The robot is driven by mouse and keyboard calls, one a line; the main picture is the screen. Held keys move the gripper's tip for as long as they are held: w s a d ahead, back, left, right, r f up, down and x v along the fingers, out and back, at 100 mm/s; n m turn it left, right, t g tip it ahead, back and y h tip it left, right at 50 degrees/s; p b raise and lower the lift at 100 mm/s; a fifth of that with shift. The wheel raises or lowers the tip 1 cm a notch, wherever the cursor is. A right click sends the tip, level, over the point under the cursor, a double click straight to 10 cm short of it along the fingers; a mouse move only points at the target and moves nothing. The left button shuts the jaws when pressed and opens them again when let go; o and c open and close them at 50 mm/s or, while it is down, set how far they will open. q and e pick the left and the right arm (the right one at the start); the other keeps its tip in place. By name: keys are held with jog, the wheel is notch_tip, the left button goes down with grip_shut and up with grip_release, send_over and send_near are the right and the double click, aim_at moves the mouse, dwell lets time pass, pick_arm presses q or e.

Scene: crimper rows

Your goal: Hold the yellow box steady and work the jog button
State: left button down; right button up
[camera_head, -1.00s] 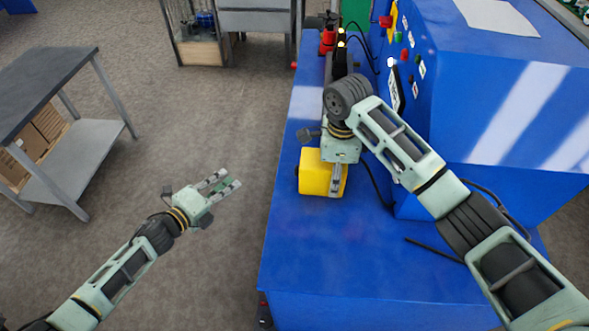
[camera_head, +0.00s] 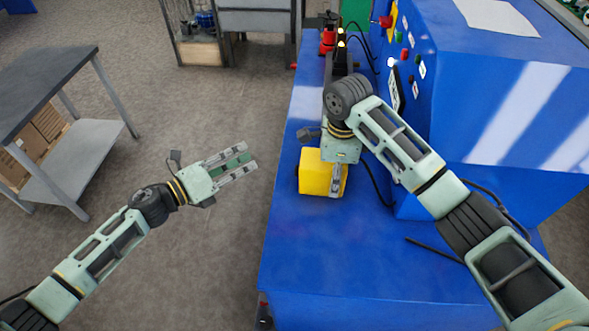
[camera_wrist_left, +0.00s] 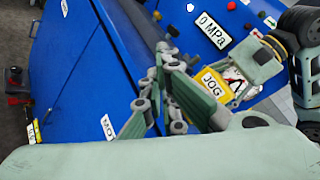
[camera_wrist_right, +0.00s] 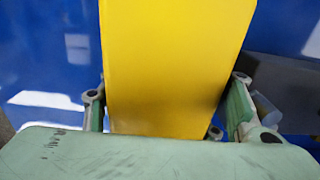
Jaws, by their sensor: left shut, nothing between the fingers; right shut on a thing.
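The yellow box (camera_head: 314,174) sits on the blue machine's bench top, with my right gripper (camera_head: 336,182) over it from above. In the right wrist view the yellow box (camera_wrist_right: 175,65) fills the space between the two fingers, which are shut on it. My left gripper (camera_head: 247,159) is shut and empty, over the floor left of the bench, pointing at the box but apart from it. In the left wrist view a JOG label (camera_wrist_left: 212,83) shows on the box's face behind my left fingers (camera_wrist_left: 168,75). The jog button itself is not clear there.
The blue machine bench (camera_head: 310,245) has clear top in front of the box. A panel with lamps and buttons (camera_head: 404,55) rises at the right. A grey table (camera_head: 45,85) stands at the far left. Open floor lies between.

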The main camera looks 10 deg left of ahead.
pick_arm(q)
jog(key=d, duration=0.8)
dwell(1.4)
jog(key=shift+d, duration=0.4)
jog(key=shift+s+d, duration=0.1)
jog(key=shift+d, duration=0.6)
pick_arm(e)
jog(key=shift+a, duration=0.1)
dwell(0.7)
pick_arm(q)
jog(key=shift+a, duration=1.1)
jog(key=shift+a, duration=2.55)
